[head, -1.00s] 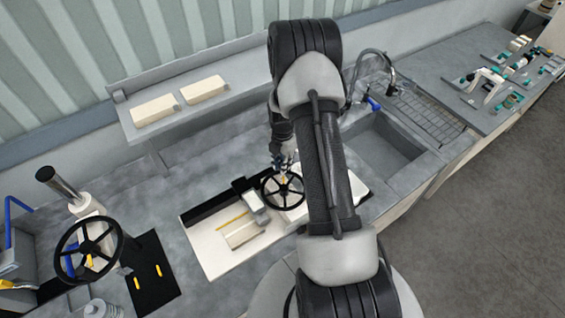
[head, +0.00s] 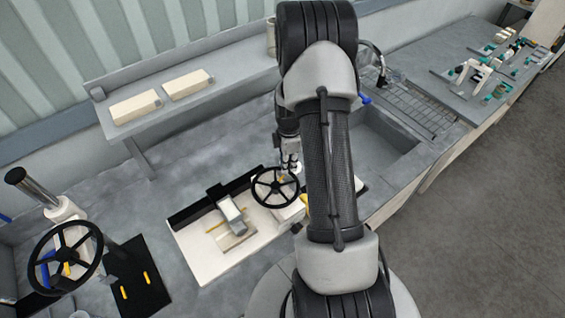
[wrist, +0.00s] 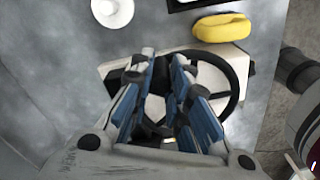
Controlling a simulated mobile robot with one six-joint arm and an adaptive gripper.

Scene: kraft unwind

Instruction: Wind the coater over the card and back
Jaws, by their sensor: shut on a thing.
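The coater is a pale board (head: 190,250) with a black rail at its back edge, a grey-white carriage (head: 230,209) and a black spoked handwheel (head: 262,200) at its right end. The carriage stands over the far part of the pale card (head: 236,240), whose near part shows; a yellow strip lies beside it. My gripper (head: 287,173) is at the far side of the handwheel, shut on it. In the wrist view my gripper's blue-padded fingers (wrist: 168,100) straddle the wheel's left part; the exact contact is hidden between them.
A second handwheel (head: 65,258) on a column stands at the left beside a black plate (head: 140,280). Two pale blocks (head: 136,107) lie on the back shelf. A sink (head: 375,150) is at right. A yellow object (wrist: 222,27) lies close to the wheel.

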